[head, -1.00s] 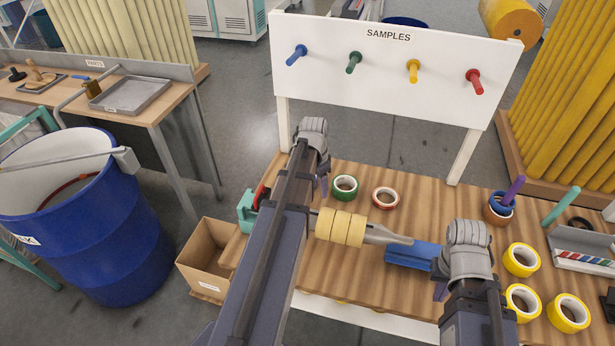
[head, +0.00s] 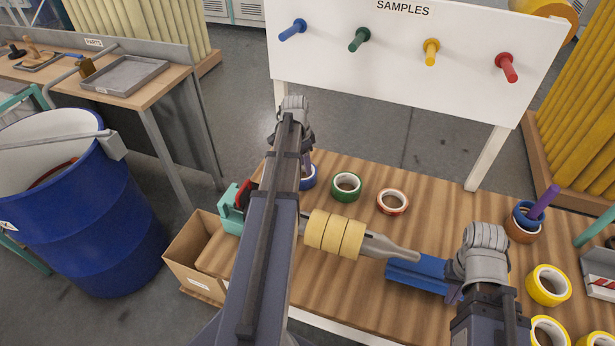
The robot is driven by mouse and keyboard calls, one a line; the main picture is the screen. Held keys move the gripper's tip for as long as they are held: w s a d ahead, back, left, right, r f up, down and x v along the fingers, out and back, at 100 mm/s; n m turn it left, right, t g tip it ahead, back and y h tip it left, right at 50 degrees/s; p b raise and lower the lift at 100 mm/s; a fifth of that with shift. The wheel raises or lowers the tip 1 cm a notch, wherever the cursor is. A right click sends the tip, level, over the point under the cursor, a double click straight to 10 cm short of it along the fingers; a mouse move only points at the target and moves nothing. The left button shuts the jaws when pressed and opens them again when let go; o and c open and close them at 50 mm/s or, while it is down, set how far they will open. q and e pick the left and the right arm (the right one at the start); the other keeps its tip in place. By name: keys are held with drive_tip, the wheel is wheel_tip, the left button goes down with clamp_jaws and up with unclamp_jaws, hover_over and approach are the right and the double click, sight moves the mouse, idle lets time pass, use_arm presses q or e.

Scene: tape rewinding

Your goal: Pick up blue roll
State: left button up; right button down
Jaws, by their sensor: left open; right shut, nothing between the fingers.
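A blue roll (head: 310,180) stands on the wooden table at its back left, mostly hidden behind my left arm. My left gripper (head: 307,163) is open, and its fingers are over or at this roll. I cannot tell whether they touch it. Another blue roll (head: 524,218) sits around a purple peg (head: 544,201) at the right, on top of a brown roll (head: 521,233). My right gripper (head: 453,293) is shut and empty beside the blue block of the winding device (head: 416,275); its fingers are mostly hidden.
A green roll (head: 346,187) and a red-and-white roll (head: 393,201) lie right of the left gripper. Cream rolls (head: 335,233) sit on a spindle in front. Yellow rolls (head: 548,285) lie at the right. The SAMPLES board (head: 420,65) with coloured pegs stands behind the table.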

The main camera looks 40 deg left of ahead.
sight(307, 179)
use_arm(q)
drive_tip(key=shift+w+f, duration=0.1)
drive_tip(key=shift+f+b, duration=0.5)
drive_tip(key=shift+b, duration=0.05)
drive_tip(key=shift+d+f+b, duration=0.1)
drive_tip(key=shift+f+b, duration=0.6)
drive_tip(key=shift+f, duration=0.05)
use_arm(e)
drive_tip(key=shift+f, duration=1.35)
use_arm(q)
drive_tip(key=shift+f, duration=0.1)
use_arm(e)
drive_tip(key=shift+f, duration=0.1)
use_arm(q)
drive_tip(key=f+b, duration=0.5)
drive_tip(key=shift+w+d, duration=0.25)
use_arm(e)
wheel_tip(307, 179, down, 5)
drive_tip(key=shift+f, duration=0.1)
use_arm(q)
clamp_jaws()
